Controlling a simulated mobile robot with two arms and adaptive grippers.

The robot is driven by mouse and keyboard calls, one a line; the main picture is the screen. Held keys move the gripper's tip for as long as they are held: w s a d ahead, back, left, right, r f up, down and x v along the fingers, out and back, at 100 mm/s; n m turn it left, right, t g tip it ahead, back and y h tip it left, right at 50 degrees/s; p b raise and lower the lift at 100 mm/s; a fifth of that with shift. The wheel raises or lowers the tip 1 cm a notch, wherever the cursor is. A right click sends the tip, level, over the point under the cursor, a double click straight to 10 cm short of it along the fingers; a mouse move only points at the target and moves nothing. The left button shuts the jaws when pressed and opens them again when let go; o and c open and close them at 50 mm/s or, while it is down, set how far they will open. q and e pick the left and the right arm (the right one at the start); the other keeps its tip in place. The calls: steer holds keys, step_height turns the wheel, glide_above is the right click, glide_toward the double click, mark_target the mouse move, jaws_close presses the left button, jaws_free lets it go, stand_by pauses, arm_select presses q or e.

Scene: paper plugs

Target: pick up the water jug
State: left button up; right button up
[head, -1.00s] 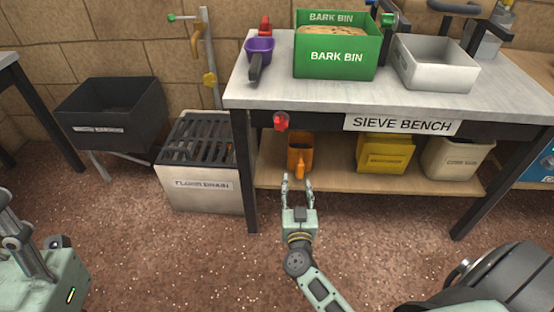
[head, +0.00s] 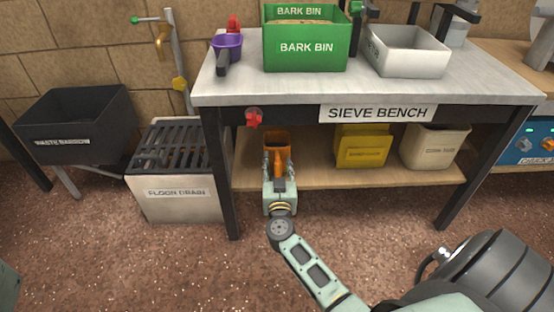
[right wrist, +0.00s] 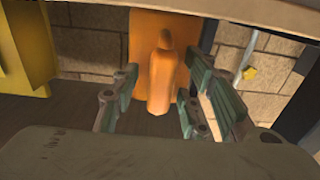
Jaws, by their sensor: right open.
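The orange jug (head: 277,138) stands upright on the lower wooden shelf under the sieve bench, with its handle facing me. My right gripper (head: 278,165) is open at the jug, with its fingers on either side of the handle. In the right wrist view the orange handle (right wrist: 161,75) stands between the open fingers (right wrist: 160,95), with gaps visible on both sides. The jug's body shows behind the handle, partly hidden by it. My left gripper is out of view.
The bench top (head: 290,90) overhangs the shelf (head: 330,178). A yellow bin (head: 362,147) and a pale bin (head: 434,147) stand right of the jug. A dark bench leg (head: 220,180) and the floor drain (head: 172,190) are to its left. A purple scoop (head: 227,47) lies above.

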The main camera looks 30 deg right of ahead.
jaws_close()
steer(key=shift+r, duration=0.15)
stand_by(0.4)
